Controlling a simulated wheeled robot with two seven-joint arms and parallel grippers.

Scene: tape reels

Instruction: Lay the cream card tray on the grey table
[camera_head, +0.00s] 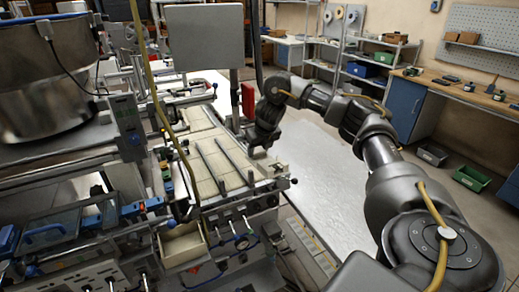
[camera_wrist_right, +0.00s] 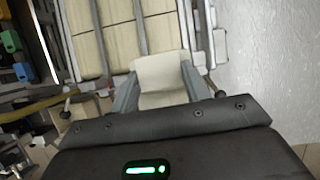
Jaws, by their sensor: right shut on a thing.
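My right gripper (camera_head: 258,148) is at the right edge of the machine's slatted bed. In the right wrist view its two grey fingers (camera_wrist_right: 160,92) are shut on the cream card tray (camera_wrist_right: 160,72), one finger on each side. In the head view the gripper and arm mostly hide this tray. The grey table (camera_head: 320,190) is a long pale surface just right of the machine; it also shows at the right of the wrist view (camera_wrist_right: 265,65). I cannot tell whether the tray touches the bed. My left gripper is out of view.
The machine bed (camera_head: 205,160) holds cream panels between metal rails, with knobs and levers along its front. An open cream box (camera_head: 183,246) sits lower on the machine front. The grey table looks clear. A green bin (camera_head: 471,178) stands on the floor at right.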

